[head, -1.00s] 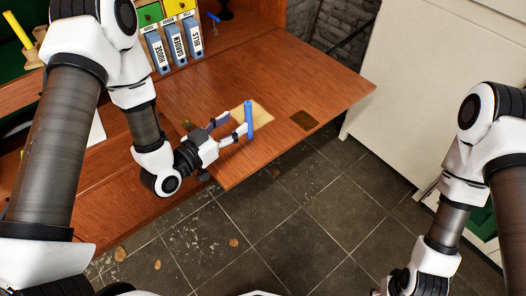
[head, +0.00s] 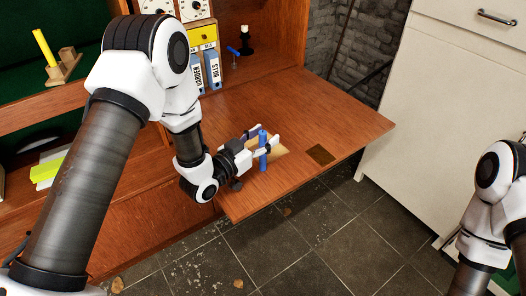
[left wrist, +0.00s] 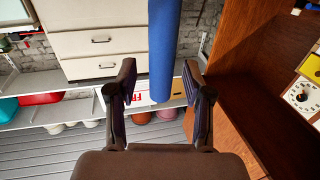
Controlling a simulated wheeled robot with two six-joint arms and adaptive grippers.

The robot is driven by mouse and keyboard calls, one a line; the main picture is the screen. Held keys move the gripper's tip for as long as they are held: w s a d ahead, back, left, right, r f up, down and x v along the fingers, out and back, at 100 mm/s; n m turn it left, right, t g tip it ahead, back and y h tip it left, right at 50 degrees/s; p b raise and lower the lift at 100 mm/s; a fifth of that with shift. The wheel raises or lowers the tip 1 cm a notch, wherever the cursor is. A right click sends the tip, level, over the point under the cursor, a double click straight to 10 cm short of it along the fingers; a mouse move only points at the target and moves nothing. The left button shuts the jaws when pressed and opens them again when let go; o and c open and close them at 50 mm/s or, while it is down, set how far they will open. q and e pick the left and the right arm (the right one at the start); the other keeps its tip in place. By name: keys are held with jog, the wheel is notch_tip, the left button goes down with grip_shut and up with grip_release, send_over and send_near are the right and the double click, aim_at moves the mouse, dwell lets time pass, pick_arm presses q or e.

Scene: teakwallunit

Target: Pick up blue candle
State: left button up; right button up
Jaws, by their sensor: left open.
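The blue candle (head: 263,158) stands upright on the wooden fold-down board, beside or on a pale yellow patch. My left gripper (head: 268,136) is open, with one finger on each side of the candle. In the left wrist view the blue candle (left wrist: 163,50) hangs into the picture between the two open fingers (left wrist: 158,68), with a gap on both sides. My right arm shows at the right edge of the head view, but its gripper is out of the picture.
The fold-down board (head: 345,118) has a dark square patch (head: 320,154) and free room at its right. Blue binders (head: 212,68) stand behind my left arm. A yellow candle in a wooden holder (head: 65,68) is at the far left. A white cabinet (head: 430,90) stands at the right.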

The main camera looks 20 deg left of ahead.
pick_arm(q)
grip_shut()
